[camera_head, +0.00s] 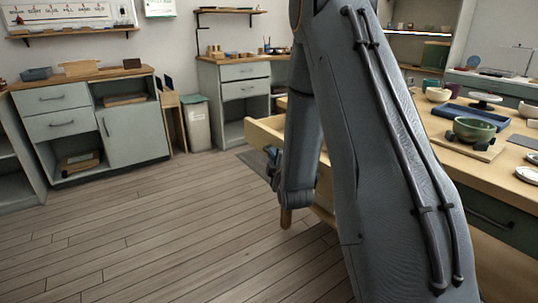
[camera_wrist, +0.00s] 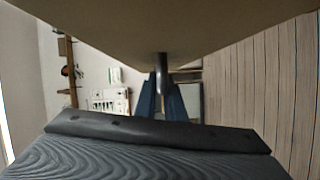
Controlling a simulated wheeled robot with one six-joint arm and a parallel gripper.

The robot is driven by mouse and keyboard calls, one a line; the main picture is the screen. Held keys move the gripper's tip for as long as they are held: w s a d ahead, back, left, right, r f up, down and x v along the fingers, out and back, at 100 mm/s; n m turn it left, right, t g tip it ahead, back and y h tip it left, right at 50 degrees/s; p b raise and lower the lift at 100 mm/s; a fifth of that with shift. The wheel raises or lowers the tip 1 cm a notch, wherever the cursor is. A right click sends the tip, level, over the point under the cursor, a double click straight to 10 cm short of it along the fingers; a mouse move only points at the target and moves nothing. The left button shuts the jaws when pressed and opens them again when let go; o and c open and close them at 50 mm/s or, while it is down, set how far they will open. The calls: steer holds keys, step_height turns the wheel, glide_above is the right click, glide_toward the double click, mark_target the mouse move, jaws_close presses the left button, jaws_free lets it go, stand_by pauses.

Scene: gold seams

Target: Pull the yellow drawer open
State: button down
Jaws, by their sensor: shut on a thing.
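The yellow drawer (camera_head: 262,133) is pale yellow wood and stands out from beneath the wooden worktable, partly open. My arm hides much of it in the head view. Its pale front (camera_wrist: 160,25) fills the top of the wrist view, with a grey metal handle (camera_wrist: 163,63) sticking out from it. My gripper (camera_head: 272,165) is at the drawer's front in the head view. In the wrist view its blue-grey fingers (camera_wrist: 162,98) are shut around the handle. The exact contact is partly hidden.
The worktable (camera_head: 515,128) on the right holds a green bowl (camera_head: 474,130), a blue tray (camera_head: 463,115) and other dishes. Grey-green cabinets (camera_head: 135,132) line the back wall, with a bin (camera_head: 196,122) between them. The plank floor (camera_head: 150,225) left of my arm is clear.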

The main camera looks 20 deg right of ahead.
stand_by(0.3)
steer(key=c, duration=1.8)
jaws_free()
steer(key=shift+a, duration=0.1)
steer(key=shift+c, duration=0.2)
steer(key=s+a, duration=0.1)
steer(key=s, duration=0.6)
steer(key=shift+s+a+r+p, duration=0.2)
steer(key=shift+s+r+p, duration=0.1)
steer(key=shift+s+p, duration=0.05)
